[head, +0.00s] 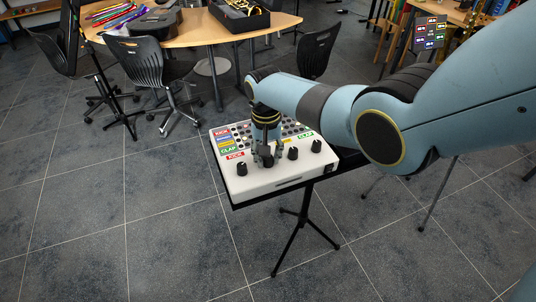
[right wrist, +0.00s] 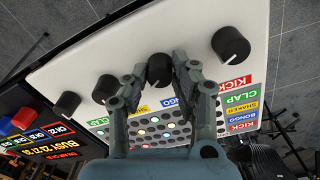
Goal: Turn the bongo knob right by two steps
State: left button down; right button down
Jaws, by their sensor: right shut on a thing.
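The white drum machine (head: 280,180) sits on a dark stand, with several black knobs along its front edge. In the right wrist view the bongo knob (right wrist: 159,72) stands by the blue BONGO label (right wrist: 173,101). My right gripper (right wrist: 159,67) points down with one finger on each side of this knob, shut on it. In the head view the gripper (head: 267,153) partly hides the same knob (head: 268,160). My left gripper is not in view.
The kick knob (right wrist: 230,45) and another black knob (right wrist: 105,88) stand on either side, apart from the fingers. A dark panel (right wrist: 45,140) with coloured buttons lies beside the machine. Chairs and a wooden table (head: 215,40) stand farther back. Floor in front is clear.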

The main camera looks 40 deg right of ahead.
jog(key=c, duration=1.1)
grip_release()
jog(key=shift+o, duration=0.2)
notch_tip(320, 180, up, 12)
jog(key=shift+w+a, duration=0.15)
jog(key=s+f+n+b, duration=0.3)
jog(key=s+f+b, duration=0.8)
jog(key=s+f, duration=1.2)
jog(key=s+f+n+t+b, duration=0.1)
jog(key=s+f+n+b, duration=0.3)
jog(key=s+f+b, duration=0.7)
jog(key=s+f, duration=0.6)
jog(key=f, duration=0.6)
jog(key=s+f, duration=0.7)
jog(key=f, duration=0.5)
jog(key=shift+s+d, duration=0.25)
